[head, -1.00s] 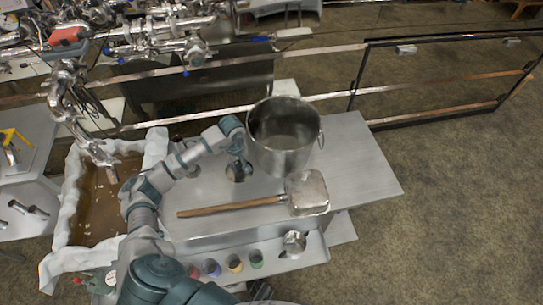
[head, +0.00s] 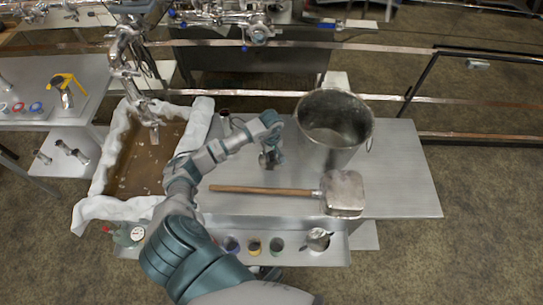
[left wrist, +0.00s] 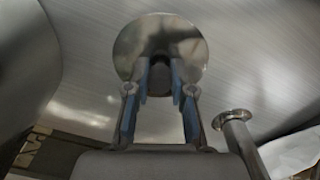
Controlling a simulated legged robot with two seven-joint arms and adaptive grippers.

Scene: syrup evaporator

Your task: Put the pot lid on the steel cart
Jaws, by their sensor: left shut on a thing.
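The pot lid (left wrist: 160,38) is a small shiny steel disc with a dark knob. My left gripper (left wrist: 160,82) is shut on the knob, with blue-padded fingers on both sides of it. In the head view the lid (head: 270,161) shows below my left gripper (head: 270,146), over the steel cart (head: 400,185), left of the pot. I cannot tell whether the lid touches the cart top. My right gripper is not in view.
A large steel pot (head: 335,128) and a wooden-handled mallet (head: 343,192) are on the cart. A small steel jug (head: 318,239) and several coloured cups are on the lower shelf. A cloth-edged pan of brown liquid (head: 145,160) lies left. The cart's right end is clear.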

